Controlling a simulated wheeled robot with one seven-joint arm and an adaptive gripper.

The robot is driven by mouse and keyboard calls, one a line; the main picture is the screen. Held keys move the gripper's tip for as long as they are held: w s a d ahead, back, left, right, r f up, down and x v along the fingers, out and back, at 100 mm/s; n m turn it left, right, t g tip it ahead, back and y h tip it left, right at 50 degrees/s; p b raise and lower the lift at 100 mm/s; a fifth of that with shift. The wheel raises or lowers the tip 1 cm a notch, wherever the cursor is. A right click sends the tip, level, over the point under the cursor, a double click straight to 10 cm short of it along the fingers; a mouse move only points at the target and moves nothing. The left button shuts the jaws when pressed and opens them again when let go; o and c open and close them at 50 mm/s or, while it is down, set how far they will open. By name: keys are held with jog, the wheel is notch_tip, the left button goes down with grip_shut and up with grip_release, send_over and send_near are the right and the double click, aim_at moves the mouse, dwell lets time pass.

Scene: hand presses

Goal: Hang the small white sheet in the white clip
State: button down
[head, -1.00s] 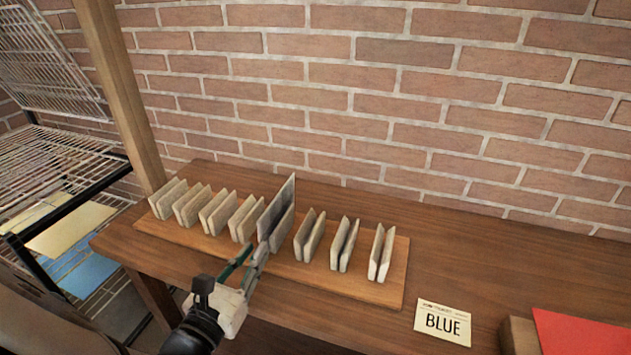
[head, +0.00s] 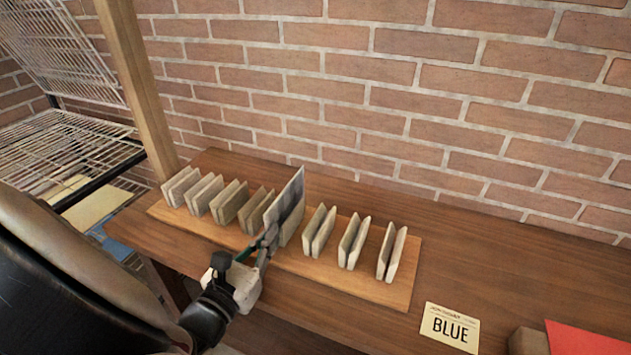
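A pale grey-white sheet (head: 291,196) stands upright in the wooden rack, rising above the pale upright plates around it. It is the tallest piece there, and its lower part is partly hidden. My gripper (head: 266,239) is at the near lower edge of this sheet, with its fingers pointing at it. The fingers overlap the edge in the picture; whether they are closed on it I cannot tell. I cannot make out a white clip in this view.
The rack's wooden base (head: 345,280) holds several pairs of pale plates (head: 391,251) close on both sides. A BLUE card (head: 449,327) lies on the table (head: 500,265). A red sheet (head: 590,338) is at lower right. Wire shelves (head: 65,150) stand at left, beside a wooden post (head: 137,85).

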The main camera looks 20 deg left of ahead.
notch_tip(320, 180, up, 8)
jog(key=p, duration=0.5)
jog(key=shift+f+p, duration=0.2)
jog(key=shift+p, duration=0.1)
jog(key=s+p, duration=0.2)
jog(key=s, duration=0.5)
jog(key=shift+a, duration=0.3)
dwell(0.3)
